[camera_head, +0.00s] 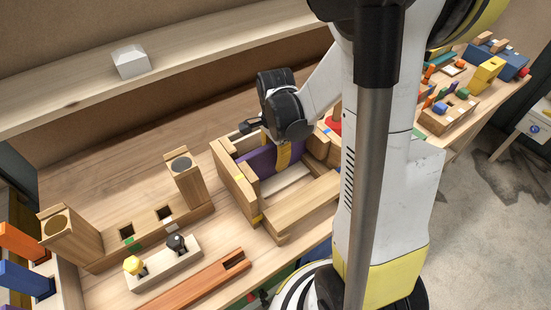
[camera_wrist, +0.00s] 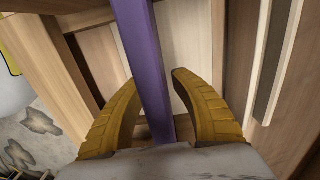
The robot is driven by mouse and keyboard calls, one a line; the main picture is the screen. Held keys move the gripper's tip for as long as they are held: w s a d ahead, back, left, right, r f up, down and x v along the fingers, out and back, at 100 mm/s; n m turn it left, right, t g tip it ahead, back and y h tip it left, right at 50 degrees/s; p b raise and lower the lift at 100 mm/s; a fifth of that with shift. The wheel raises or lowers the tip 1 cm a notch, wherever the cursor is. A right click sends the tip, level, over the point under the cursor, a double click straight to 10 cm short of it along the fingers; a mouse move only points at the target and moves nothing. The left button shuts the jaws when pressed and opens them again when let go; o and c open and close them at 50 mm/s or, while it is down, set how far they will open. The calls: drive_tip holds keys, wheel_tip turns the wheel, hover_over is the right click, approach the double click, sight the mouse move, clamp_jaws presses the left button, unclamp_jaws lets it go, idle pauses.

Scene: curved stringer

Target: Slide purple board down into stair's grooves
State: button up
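The purple board (camera_head: 257,161) lies between the wooden sides of the stair (camera_head: 234,175) in the head view, at the far part of the frame. In the wrist view the purple board (camera_wrist: 150,60) runs as a long narrow edge through the middle. My gripper (camera_head: 284,152) reaches down at the board. Its two yellow fingers (camera_wrist: 153,80) straddle the board, with a narrow gap showing on the right; the left fingertip is very close to it. The gripper looks open. The grooves and the board's lower edge are hidden, so I cannot tell how deep it sits.
A wooden block assembly (camera_head: 130,235) and a peg block with yellow and black knobs (camera_head: 163,262) stand to the left. An orange bar (camera_head: 205,283) lies near the front edge. A shelf (camera_head: 190,52) runs behind, holding a white block (camera_head: 131,61). Coloured parts stand at far right.

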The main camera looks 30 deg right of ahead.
drive_tip(key=shift+r, duration=0.1)
wheel_tip(320, 180, up, 12)
drive_tip(key=shift+f, duration=0.1)
idle(0.5)
drive_tip(key=shift+a, duration=0.1)
idle(0.3)
